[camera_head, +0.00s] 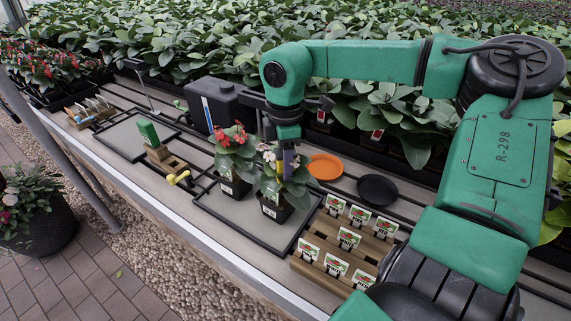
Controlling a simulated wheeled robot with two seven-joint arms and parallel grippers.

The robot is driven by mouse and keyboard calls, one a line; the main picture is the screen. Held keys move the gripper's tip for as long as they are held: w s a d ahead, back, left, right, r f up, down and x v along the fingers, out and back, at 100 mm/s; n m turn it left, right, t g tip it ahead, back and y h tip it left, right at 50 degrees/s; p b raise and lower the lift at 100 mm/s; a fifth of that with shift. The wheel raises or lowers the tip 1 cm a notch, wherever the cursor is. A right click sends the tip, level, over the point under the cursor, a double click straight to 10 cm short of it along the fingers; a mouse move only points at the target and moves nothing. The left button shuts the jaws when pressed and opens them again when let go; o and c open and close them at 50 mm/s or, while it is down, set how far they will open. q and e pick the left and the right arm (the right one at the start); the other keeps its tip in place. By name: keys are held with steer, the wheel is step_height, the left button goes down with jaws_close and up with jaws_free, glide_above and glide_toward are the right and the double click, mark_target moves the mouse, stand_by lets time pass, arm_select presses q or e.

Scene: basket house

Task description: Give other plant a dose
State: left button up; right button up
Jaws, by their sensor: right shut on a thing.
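A potted plant with red flowers (232,150) stands upright on the bench in a small black pot. To its right is a second potted plant with pale flowers (272,187), in a black pot within a black-framed grey mat. My right gripper (287,142) is over this second plant, pointing down. It is shut on a slim, dark purplish item (288,162) that hangs down in front of the leaves. The item's lower end is at the foliage, and I cannot tell whether it touches. My left gripper is out of view.
An orange saucer (325,166) and a black saucer (378,190) lie to the right. Wooden racks of plant labels (347,238) stand in front of them. A dark tank (218,100), a green item on a wooden block (148,132) and a yellow item (178,178) are to the left.

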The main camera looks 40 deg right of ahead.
steer(key=shift+s+f, duration=0.1)
steer(key=shift+d+r+p, duration=0.1)
steer(key=shift+r+p, duration=2.05)
steer(key=shift+r, duration=1.4)
